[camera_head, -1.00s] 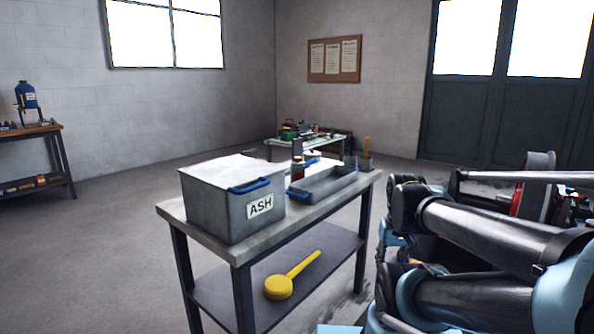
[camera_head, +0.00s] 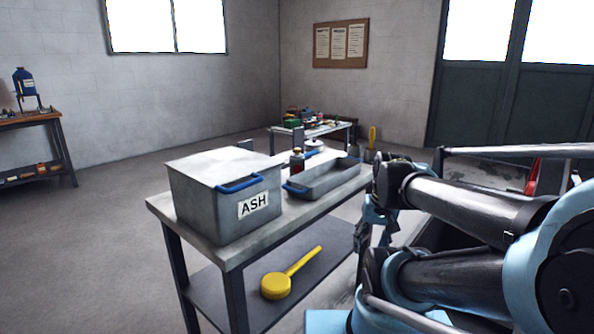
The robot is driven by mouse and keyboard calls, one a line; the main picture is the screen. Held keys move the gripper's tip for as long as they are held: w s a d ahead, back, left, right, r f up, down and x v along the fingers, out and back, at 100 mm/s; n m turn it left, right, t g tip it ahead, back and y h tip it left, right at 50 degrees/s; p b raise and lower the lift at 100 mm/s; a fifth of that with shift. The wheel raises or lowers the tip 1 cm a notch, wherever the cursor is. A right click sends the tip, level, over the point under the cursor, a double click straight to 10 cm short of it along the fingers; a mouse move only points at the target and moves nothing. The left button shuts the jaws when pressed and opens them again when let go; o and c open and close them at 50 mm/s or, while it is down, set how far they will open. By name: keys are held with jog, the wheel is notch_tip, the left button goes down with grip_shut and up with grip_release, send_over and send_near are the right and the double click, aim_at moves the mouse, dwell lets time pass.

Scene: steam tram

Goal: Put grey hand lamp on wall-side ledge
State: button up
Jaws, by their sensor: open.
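I cannot make out a grey hand lamp in this view. No ledge along the wall can be told for certain either. My gripper (camera_head: 362,238) hangs at the end of my folded arm, just right of the grey work table (camera_head: 160,205). It is small, dark and partly hidden by my arm links. It appears empty, with its jaws apart. A yellow round-headed tool with a handle (camera_head: 277,286) lies on the table's lower shelf.
A grey bin marked ASH (camera_head: 205,212), a shallow grey tray (camera_head: 325,180) and a small red bottle (camera_head: 297,161) stand on the table. A cluttered low table (camera_head: 345,133) is behind. A bench (camera_head: 55,145) stands at left. Floor (camera_head: 100,250) at left is clear.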

jog(key=w+a+r+m+y, duration=0.5)
jog(key=w+a+r+m, duration=0.15)
jog(key=w, duration=0.35)
jog(key=m+y, duration=1.2)
send_near(297, 149)
jog(key=shift+w+a+f, duration=0.1)
jog(key=shift+w+a, duration=0.2)
jog(key=shift+a, duration=1.4)
jog(key=shift+w+a+f, duration=0.1)
jog(key=shift+w+a, duration=0.25)
jog(key=shift+a, duration=1.35)
jog(key=shift+w+a+f, duration=0.1)
jog(key=shift+w+a, duration=0.2)
jog(key=shift+a, duration=1.35)
jog(key=shift+c, duration=0.5)
grip_shut()
